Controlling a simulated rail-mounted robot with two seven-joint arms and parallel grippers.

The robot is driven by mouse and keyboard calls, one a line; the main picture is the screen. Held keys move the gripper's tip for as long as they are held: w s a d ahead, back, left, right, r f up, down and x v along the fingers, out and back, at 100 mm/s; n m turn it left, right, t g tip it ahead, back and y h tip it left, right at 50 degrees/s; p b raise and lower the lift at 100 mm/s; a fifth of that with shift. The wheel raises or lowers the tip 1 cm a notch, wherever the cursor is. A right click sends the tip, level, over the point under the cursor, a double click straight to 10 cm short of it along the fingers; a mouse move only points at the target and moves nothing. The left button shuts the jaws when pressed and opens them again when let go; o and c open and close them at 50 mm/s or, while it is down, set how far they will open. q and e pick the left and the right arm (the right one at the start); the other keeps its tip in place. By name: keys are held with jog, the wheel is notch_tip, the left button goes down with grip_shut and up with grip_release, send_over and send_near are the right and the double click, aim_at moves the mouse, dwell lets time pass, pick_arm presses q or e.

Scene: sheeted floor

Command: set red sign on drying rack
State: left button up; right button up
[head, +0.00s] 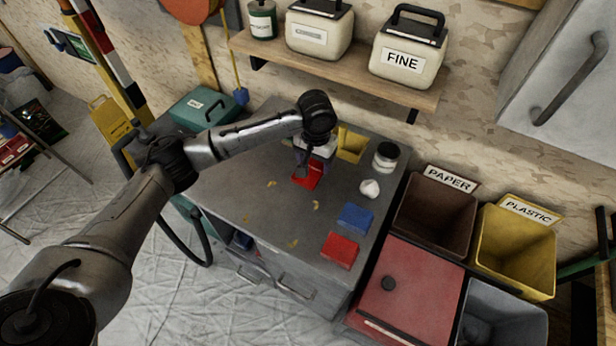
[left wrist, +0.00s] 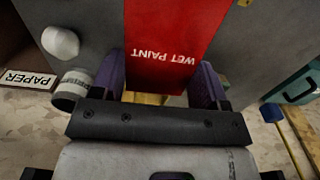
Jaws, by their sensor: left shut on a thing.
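The red sign (head: 309,178) is at the top of the grey cabinet, near its back middle. In the left wrist view the sign (left wrist: 168,38) reads "WET PAINT", upside down in the picture. My left gripper (head: 305,164) is shut on the sign, with one purple finger on each side of it. I cannot tell whether the sign touches the cabinet top. A metal-framed stand (head: 32,128) at the far left edge, partly cut off, may be the drying rack; I cannot tell. My right gripper is not in view.
On the cabinet top (head: 235,190) are a blue block (head: 355,217), a red block (head: 340,250), a white lump (head: 369,188), a jar (head: 386,156) and a yellow container (head: 351,145). Bins stand right, including a brown paper bin (head: 436,218). A shelf (head: 330,72) overhangs behind.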

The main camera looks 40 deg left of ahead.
pick_arm(q)
notch_tip(320, 180, down, 10)
jog(key=shift+r+b, duration=0.2)
jog(key=shift+b, duration=0.75)
jog(key=o, duration=0.9)
notch_tip(320, 180, up, 11)
jog(key=shift+r+p, duration=0.15)
jog(key=shift+p, duration=1.1)
jog(key=shift+o, duration=0.6)
jog(key=shift+r, duration=0.45)
